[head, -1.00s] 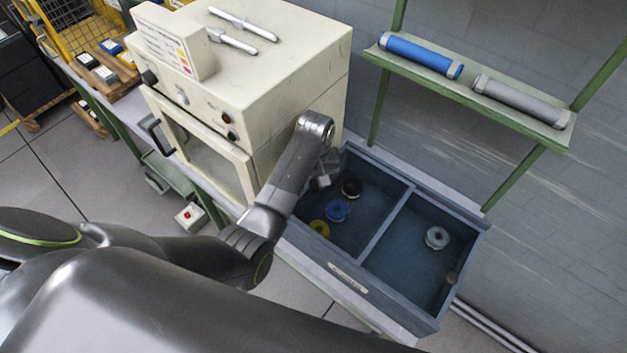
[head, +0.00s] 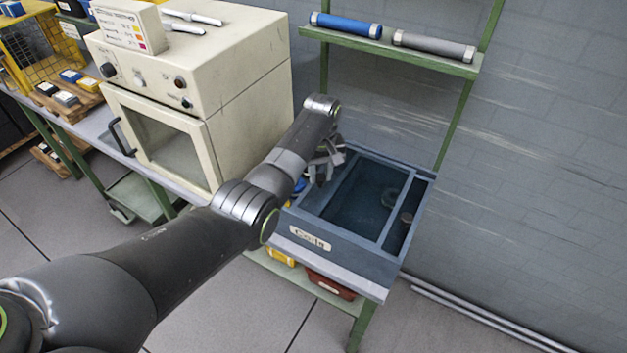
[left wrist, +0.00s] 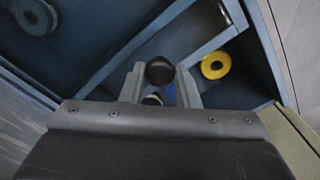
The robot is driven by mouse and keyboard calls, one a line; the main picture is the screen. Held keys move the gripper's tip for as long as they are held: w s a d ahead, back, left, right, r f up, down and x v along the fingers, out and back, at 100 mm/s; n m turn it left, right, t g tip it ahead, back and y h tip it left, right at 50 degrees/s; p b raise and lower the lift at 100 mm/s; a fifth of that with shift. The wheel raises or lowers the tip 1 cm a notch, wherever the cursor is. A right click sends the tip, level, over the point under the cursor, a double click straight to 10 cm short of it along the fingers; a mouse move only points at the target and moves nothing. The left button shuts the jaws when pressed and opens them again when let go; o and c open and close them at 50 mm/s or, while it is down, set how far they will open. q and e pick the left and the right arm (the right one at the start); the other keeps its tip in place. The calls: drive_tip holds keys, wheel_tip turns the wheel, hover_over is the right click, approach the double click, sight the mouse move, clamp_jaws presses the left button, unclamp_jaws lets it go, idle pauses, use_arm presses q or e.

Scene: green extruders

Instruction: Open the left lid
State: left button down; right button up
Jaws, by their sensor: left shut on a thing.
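The blue "Coils" box (head: 340,262) stands on a bench at the right of the head view. Its left lid is a clear pane in a blue frame (head: 335,187), lying to the right of the box's left edge. My left gripper (head: 322,172) is over the left part of the box, shut on a dark round knob. In the left wrist view the fingers (left wrist: 160,72) stand on both sides of this knob (left wrist: 160,70). A yellow spool (left wrist: 215,65) lies to the right of a blue frame bar (left wrist: 193,42). A blue spool (head: 299,185) is partly hidden by my arm.
A beige oven (head: 250,95) stands left of the box. A green shelf (head: 400,48) with a blue and a grey cylinder is on the wall behind. My right gripper is not in view.

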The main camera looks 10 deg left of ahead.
use_arm(q)
drive_tip(key=shift+s+d, duration=0.15)
drive_tip(key=shift+d, duration=0.4)
drive_tip(key=shift+s+d, duration=0.1)
drive_tip(key=shift+d, duration=0.05)
drive_tip(key=c, duration=1.1)
unclamp_jaws()
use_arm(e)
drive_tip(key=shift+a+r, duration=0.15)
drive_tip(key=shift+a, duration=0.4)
use_arm(q)
wheel_tip(320, 180, up, 17)
drive_tip(key=p, duration=0.3)
drive_tip(key=shift+r, duration=0.2)
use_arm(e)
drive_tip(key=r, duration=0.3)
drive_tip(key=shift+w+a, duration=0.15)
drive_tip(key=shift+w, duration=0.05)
